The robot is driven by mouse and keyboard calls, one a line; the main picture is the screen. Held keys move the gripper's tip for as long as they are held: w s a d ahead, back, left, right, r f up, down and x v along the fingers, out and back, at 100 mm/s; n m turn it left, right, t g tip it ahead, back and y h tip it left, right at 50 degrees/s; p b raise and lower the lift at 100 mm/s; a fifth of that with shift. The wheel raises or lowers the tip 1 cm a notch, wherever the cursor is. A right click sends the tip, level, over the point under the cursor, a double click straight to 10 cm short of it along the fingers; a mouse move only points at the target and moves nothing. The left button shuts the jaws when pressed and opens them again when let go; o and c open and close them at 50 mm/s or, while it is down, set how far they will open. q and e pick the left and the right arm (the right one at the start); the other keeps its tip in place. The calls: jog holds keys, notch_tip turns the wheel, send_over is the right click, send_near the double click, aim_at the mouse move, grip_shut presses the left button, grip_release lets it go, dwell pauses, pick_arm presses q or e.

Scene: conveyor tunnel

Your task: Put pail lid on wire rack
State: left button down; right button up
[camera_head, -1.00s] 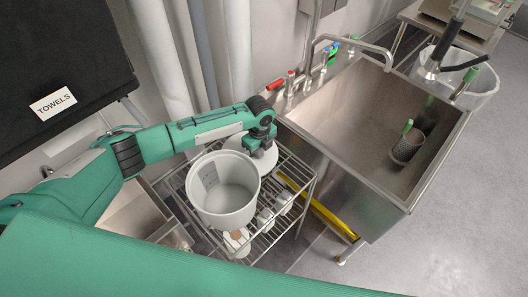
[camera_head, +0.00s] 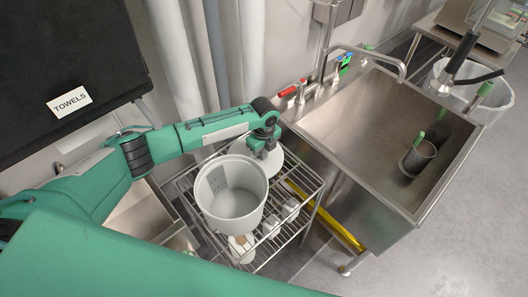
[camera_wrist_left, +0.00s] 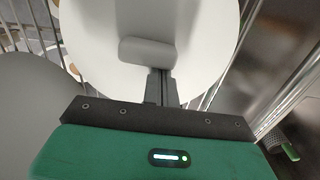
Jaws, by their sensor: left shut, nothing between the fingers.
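The pail lid (camera_head: 276,171) is a white disc at the back of the wire rack (camera_head: 310,172), beside the white pail (camera_head: 233,222), which partly covers it from above. I cannot tell how flat it lies. In the left wrist view the lid (camera_wrist_left: 205,40) fills the upper middle, with a grey rounded block in front of it. My left gripper (camera_head: 264,153) is over the lid, shut with nothing between its fingers. Its dark fingers show in the wrist view (camera_wrist_left: 161,86). I cannot tell whether they touch the lid. My right gripper is not in view.
A steel sink (camera_head: 375,125) with a faucet stands right of the rack, holding a dark cup (camera_head: 417,158). White items (camera_head: 290,208) sit low in the rack. Pipes and a black towel dispenser (camera_head: 65,60) are on the wall behind. Open floor lies at the right.

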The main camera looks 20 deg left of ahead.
aim_at(271, 165)
pick_arm(q)
jog(key=shift+s+d+r+p, duration=0.15)
jog(key=shift+s+d+p, duration=0.15)
jog(key=shift+d+p, duration=0.1)
jog(key=shift+s+d+r+p, duration=0.1)
jog(key=shift+s+d+p, duration=0.3)
jog(key=shift+d, duration=0.2)
jog(key=shift+s+d+r+p, duration=0.1)
jog(key=shift+s+d+p, duration=0.2)
jog(key=shift+d, duration=0.25)
notch_tip(271, 165, up, 9)
jog(key=b, duration=0.2)
jog(key=shift+r, duration=0.15)
jog(key=shift+a, duration=0.1)
